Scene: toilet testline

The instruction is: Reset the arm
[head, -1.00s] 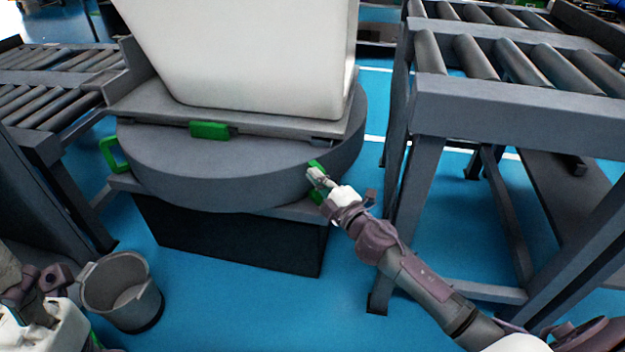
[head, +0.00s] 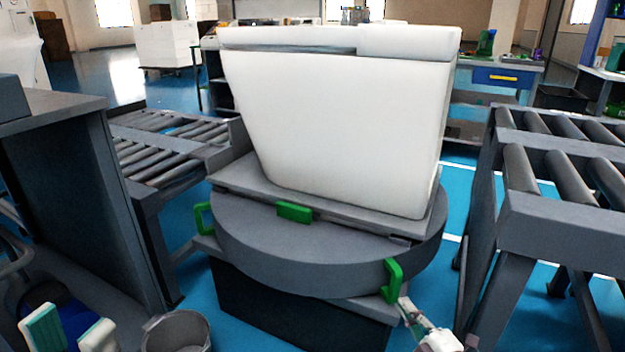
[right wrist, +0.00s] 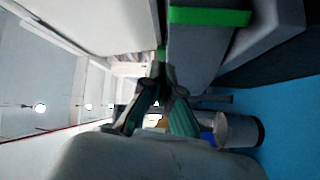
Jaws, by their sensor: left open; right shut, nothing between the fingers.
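My left gripper (head: 70,332) is at the bottom left corner of the head view, open and empty, its pale green-padded fingers pointing up. My right gripper (head: 404,304) is at the lower right, just below the green handle (head: 392,280) on the turntable's right side. It is shut and empty. In the head view I cannot tell whether its tips touch the handle. In the right wrist view the right gripper's fingers (right wrist: 159,72) come together at the tips, and a green bar (right wrist: 208,17) lies above and to their right.
A grey round turntable (head: 300,255) bears a large white toilet piece (head: 335,130). More green handles (head: 294,212) sit on its front and left. Roller conveyors stand left (head: 165,150) and right (head: 560,220). A grey bin (head: 178,333) stands beside my left gripper.

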